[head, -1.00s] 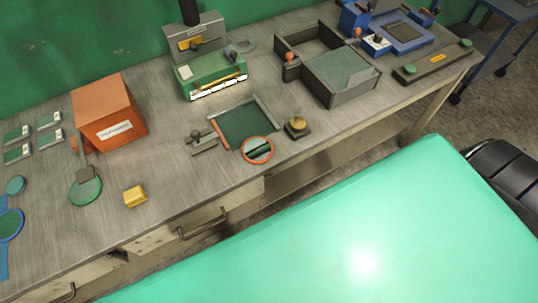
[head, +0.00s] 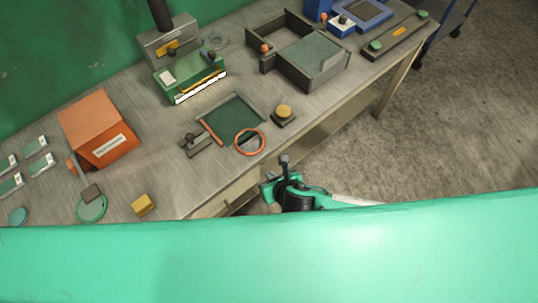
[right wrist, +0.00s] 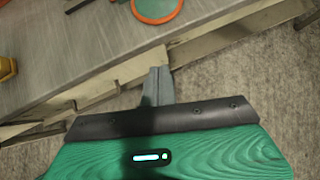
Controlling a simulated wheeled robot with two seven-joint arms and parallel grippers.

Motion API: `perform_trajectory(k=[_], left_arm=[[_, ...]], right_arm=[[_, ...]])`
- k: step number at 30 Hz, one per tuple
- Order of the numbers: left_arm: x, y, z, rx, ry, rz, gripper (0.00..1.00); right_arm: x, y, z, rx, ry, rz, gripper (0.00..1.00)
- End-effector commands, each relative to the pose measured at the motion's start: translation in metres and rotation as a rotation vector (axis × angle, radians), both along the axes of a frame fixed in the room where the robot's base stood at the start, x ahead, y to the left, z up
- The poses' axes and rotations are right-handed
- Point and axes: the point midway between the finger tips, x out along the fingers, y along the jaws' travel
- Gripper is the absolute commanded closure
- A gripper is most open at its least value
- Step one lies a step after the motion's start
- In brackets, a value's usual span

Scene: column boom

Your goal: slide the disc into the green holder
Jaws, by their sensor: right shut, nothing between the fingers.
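A round orange-rimmed disc (head: 249,141) lies at the front corner of a dark green mat (head: 232,116). It also shows at the top of the right wrist view (right wrist: 155,8) with a grey-green face. A green disc (head: 91,209) with a dark block over its edge lies further left. A green box-like holder (head: 190,82) with a white striped front edge stands behind the mat; I cannot tell if it is the task's holder. My right gripper (head: 285,161) is shut and empty, off the table's front edge, apart from the discs. Its fingers show in the right wrist view (right wrist: 158,80). My left gripper is not in view.
An orange box (head: 95,120) and a yellow block (head: 143,205) stand on the left. A black-knobbed clamp (head: 195,145) and a brass-knobbed block (head: 284,114) flank the mat. A dark open tray (head: 310,65) is at the right. The table edge (head: 225,190) lies near my gripper.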

Motion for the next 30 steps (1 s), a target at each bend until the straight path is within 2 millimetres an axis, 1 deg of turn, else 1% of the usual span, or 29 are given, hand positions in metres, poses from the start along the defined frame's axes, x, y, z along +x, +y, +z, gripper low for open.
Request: perform_trajectory(k=[1,3,8,15,25,26,30], left_arm=[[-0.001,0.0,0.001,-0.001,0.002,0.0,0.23],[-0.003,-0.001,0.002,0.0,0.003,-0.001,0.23],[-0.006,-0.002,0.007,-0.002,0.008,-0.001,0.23],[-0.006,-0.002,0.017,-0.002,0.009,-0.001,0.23],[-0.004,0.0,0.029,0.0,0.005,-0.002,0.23],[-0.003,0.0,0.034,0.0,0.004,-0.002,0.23],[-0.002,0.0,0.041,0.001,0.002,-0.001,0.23]], right_arm=[[-0.001,0.001,0.003,-0.01,-0.006,0.014,1.0],[0.0,0.002,0.002,-0.017,-0.01,0.022,1.0],[0.011,0.006,-0.009,-0.016,-0.009,0.02,1.0],[0.036,0.016,-0.034,-0.013,-0.008,0.017,1.0],[0.066,0.028,-0.067,-0.013,-0.007,0.018,1.0],[0.072,0.03,-0.063,-0.012,-0.009,0.017,1.0],[0.088,0.036,-0.064,-0.012,-0.009,0.017,1.0]])
